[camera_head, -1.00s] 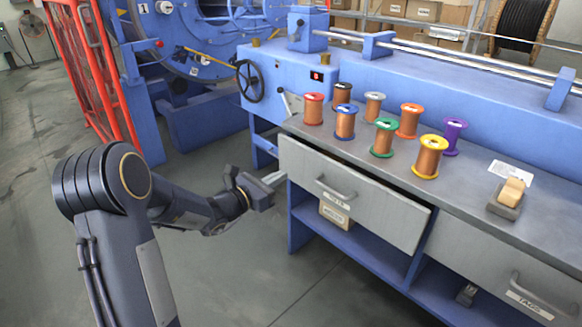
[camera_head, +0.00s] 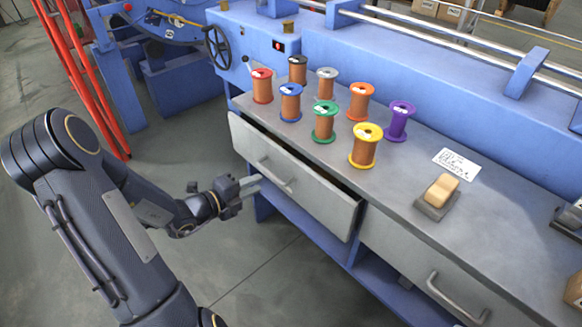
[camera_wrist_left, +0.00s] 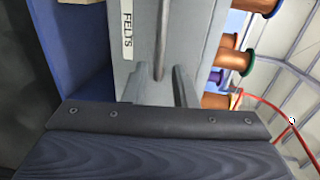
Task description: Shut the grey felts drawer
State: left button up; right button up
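The grey felts drawer (camera_head: 308,192) is under the bench top and stands partly open, with a dark gap along its top edge. Its bar handle (camera_head: 272,175) is on the front. In the left wrist view the drawer front (camera_wrist_left: 205,40) shows a white FELTS label (camera_wrist_left: 128,35), and the handle (camera_wrist_left: 160,45) runs down between the finger lines. My left gripper (camera_head: 253,186) is at the drawer's front, close to the handle; its fingers look apart in the left wrist view (camera_wrist_left: 160,92). Contact with the handle cannot be told. My right gripper is out of view.
Several coloured wire spools (camera_head: 324,122) stand on the grey bench top (camera_head: 400,190), with a block on a pad (camera_head: 437,196) and a white card (camera_head: 456,164). A second, shut drawer (camera_head: 420,275) is to the right. A red guard fence (camera_head: 85,80) stands at left.

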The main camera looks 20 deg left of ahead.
aim_at(272, 177)
pick_arm(q)
jog(key=b+x, duration=0.2)
jog(key=x, duration=0.5)
jog(key=shift+w+d+f, duration=0.1)
jog(key=shift+w, duration=0.15)
grip_shut()
